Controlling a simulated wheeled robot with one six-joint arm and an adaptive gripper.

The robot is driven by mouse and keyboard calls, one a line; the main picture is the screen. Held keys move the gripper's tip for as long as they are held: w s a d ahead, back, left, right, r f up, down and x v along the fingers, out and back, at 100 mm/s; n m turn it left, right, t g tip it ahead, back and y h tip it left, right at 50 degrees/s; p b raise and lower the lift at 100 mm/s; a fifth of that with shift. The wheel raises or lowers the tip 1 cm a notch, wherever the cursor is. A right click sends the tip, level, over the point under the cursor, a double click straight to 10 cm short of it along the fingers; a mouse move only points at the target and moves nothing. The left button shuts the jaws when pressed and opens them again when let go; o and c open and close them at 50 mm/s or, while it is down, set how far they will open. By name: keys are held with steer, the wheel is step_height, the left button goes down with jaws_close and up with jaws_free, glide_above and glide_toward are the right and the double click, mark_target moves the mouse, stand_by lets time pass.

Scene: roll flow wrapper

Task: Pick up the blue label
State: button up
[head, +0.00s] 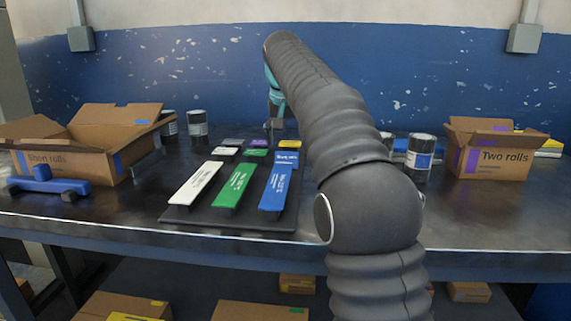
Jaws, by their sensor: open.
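Two blue pieces with white print are in the head view: a long blue bar (276,187) at the right of a dark board (175,213), and a smaller blue block (286,160) just behind it. Either could be the blue label; the print is too small to read. My gripper (274,124) is open, beyond the rows of pieces and pointing down. It is small in the picture, and its fingertips are hard to make out. It is apart from both blue pieces, and nothing shows in it.
White (195,182) and green (236,186) bars lie left of the long blue bar. Small grey, purple and yellow (289,144) pieces sit behind. Open cartons stand left (85,155) and right (487,150). A blue tool (45,183) lies front left. Dark cans stand near both cartons.

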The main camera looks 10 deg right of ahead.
mark_target(287, 153)
steer(key=b+x, duration=0.1)
steer(key=x, duration=0.4)
steer(key=shift+w+a+f, duration=0.1)
steer(key=c, duration=0.5)
